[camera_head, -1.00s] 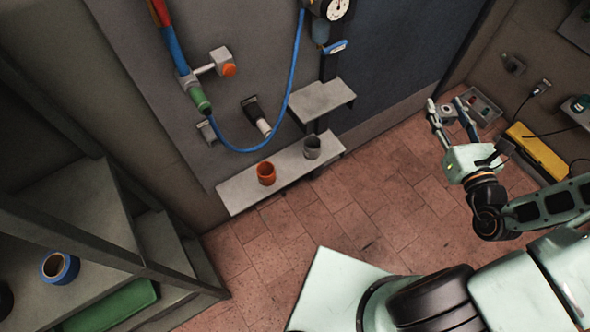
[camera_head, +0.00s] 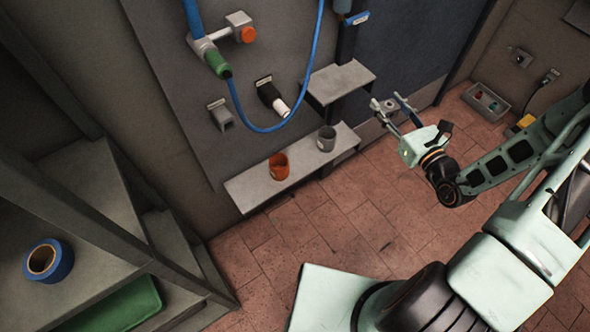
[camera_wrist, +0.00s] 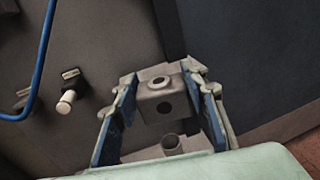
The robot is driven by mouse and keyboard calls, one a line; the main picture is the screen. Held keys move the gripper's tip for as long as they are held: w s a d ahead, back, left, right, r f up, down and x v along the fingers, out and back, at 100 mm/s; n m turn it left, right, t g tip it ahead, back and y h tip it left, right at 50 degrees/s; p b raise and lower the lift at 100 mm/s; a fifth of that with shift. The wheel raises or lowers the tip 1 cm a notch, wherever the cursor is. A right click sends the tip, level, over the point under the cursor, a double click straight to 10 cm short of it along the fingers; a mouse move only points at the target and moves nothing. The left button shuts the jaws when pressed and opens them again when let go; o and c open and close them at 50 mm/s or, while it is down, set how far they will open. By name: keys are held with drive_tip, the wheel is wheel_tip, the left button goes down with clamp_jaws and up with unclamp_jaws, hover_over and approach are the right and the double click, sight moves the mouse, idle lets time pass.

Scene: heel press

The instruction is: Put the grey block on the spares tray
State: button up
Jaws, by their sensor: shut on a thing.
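My gripper (camera_head: 388,102) is shut on the grey block (camera_head: 389,106) and holds it in the air, right of the wall shelves. In the wrist view the grey block (camera_wrist: 158,101) sits between the two blue-sided fingers (camera_wrist: 165,88), with a ring on top and a dark round hole in its face. A grey open tray (camera_head: 469,98) with small red and dark parts stands at the far right by the wall. A green tray (camera_head: 128,305) lies on the rack at lower left. No readable label shows which is the spares tray.
A lower wall shelf (camera_head: 250,190) bears an orange cup (camera_head: 279,166) and a grey cup (camera_head: 326,139). A smaller bare shelf (camera_head: 340,80) is above it. A blue hose (camera_head: 245,115) hangs on the panel. A blue roll (camera_head: 62,262) lies on the rack. The tiled floor (camera_head: 330,225) is clear.

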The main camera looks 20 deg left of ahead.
drive_tip(key=w+a+f+n+g+y+b, duration=0.1)
drive_tip(key=w+a+f+b, duration=0.15)
drive_tip(key=f+b, duration=0.4)
drive_tip(key=w+a+f+n+g+y+b, duration=0.1)
drive_tip(key=a+f+b, duration=0.3)
drive_tip(key=f, duration=0.5)
drive_tip(key=w+a+f+y+b, duration=0.1)
drive_tip(key=w+a+f+b, duration=0.15)
drive_tip(key=f+b, duration=0.4)
drive_tip(key=b, duration=0.2)
hover_over(302, 157)
drive_tip(key=d, duration=0.1)
drive_tip(key=shift+n+g, duration=0.3)
wheel_tip(302, 157, down, 10)
drive_tip(key=shift+d+r, duration=0.1)
drive_tip(key=shift+d, duration=0.05)
drive_tip(key=shift+a+f+b, duration=0.45)
drive_tip(key=shift+a+f, duration=0.1)
drive_tip(key=shift+f, duration=0.05)
drive_tip(key=f+b, duration=0.1)
drive_tip(key=f, duration=0.2)
drive_tip(key=shift+a+f+b, duration=0.2)
drive_tip(key=shift+f+b, duration=0.05)
drive_tip(key=shift+b, duration=0.1)
drive_tip(key=shift+r, duration=0.15)
